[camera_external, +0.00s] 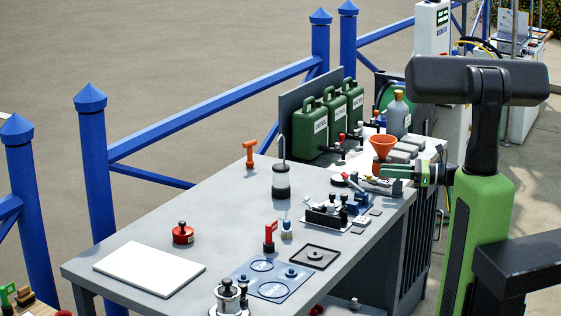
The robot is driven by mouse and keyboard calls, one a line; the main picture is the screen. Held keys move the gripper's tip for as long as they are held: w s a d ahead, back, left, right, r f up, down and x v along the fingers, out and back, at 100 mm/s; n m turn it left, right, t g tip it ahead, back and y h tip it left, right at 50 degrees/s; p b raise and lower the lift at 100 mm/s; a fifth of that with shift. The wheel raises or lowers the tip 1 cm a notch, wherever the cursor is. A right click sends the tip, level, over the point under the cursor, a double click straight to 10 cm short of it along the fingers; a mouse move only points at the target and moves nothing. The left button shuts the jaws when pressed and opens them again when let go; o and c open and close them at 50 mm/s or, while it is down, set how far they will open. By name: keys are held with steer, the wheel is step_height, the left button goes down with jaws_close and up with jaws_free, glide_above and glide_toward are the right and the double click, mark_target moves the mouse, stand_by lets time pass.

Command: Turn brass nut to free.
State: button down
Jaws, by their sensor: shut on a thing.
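My gripper (389,172) reaches in from the right, low over the far right part of the grey workbench (225,205). Its jaws are shut on a small part that I take to be the brass nut. The nut is mostly hidden by the jaws and too small to make out, so its thread and seating cannot be told. Small dark and red fittings (352,181) lie just left of the jaws. An orange funnel (383,146) stands just behind my gripper.
Green canisters (310,130) and a grey bottle (397,117) stand at the back. A black fixture with levers (325,214) sits in front of my gripper. A red round pot (183,233) and a white board (149,268) are nearer. The bench's middle left is mostly clear.

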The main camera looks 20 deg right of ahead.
steer(key=shift+s+a+n+g+y, duration=0.15)
steer(key=shift+n+g+y, duration=0.1)
steer(key=shift+n+g, duration=0.7)
steer(key=shift+s+d+n+g+y, duration=0.1)
steer(key=shift+s+n+g+y, duration=0.3)
steer(key=shift+g, duration=0.85)
steer(key=shift+w+a+n+g+y, duration=0.1)
steer(key=shift+n+g+y, duration=0.05)
steer(key=shift+n+g, duration=0.85)
steer(key=shift+s+g, duration=0.15)
steer(key=shift+g, duration=0.25)
steer(key=c, duration=1.2)
jaws_free()
steer(key=d, duration=0.7)
steer(key=shift+d, duration=0.3)
steer(key=shift+s, duration=0.1)
